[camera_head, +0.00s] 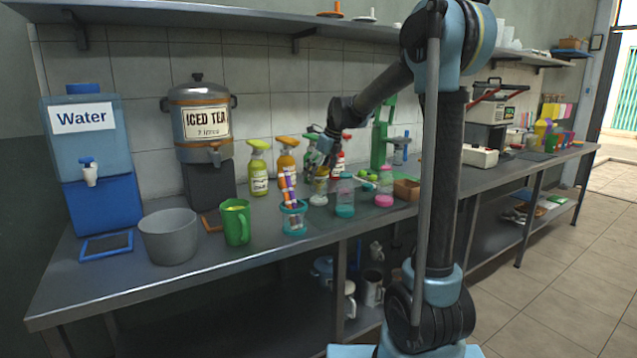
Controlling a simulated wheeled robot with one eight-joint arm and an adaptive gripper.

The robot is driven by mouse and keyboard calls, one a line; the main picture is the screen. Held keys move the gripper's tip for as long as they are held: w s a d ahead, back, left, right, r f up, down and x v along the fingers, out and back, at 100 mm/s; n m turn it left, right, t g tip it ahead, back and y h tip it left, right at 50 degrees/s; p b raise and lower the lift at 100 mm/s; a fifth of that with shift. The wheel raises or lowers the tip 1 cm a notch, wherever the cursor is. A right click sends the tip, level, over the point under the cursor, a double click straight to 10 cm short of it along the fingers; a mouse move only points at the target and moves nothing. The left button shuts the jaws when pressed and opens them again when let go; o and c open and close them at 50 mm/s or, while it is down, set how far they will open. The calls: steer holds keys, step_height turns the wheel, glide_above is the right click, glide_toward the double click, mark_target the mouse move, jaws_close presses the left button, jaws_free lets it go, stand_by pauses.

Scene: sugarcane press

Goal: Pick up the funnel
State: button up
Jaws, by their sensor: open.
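I cannot clearly make out a funnel. An orange upright piece with a wide flat base (332,11) and a similar white piece (368,16) stand on the upper shelf; their shape is too small to identify for sure. My gripper (325,153) is open and hangs over the back of the counter, well below that shelf. It is in front of the spray bottles and just above a small jar (319,190). I see nothing held in it; its fingertips are small and partly merge with the bottles behind.
The counter (130,285) holds a water dispenser (90,140), an iced tea urn (198,125), a grey pot (169,238), a green mug (236,222) and a teal-rimmed cup (293,218). Spray bottles (258,170) stand along the wall. The front left counter edge is clear.

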steer(key=c, duration=1.1)
steer(key=shift+o, duration=0.2)
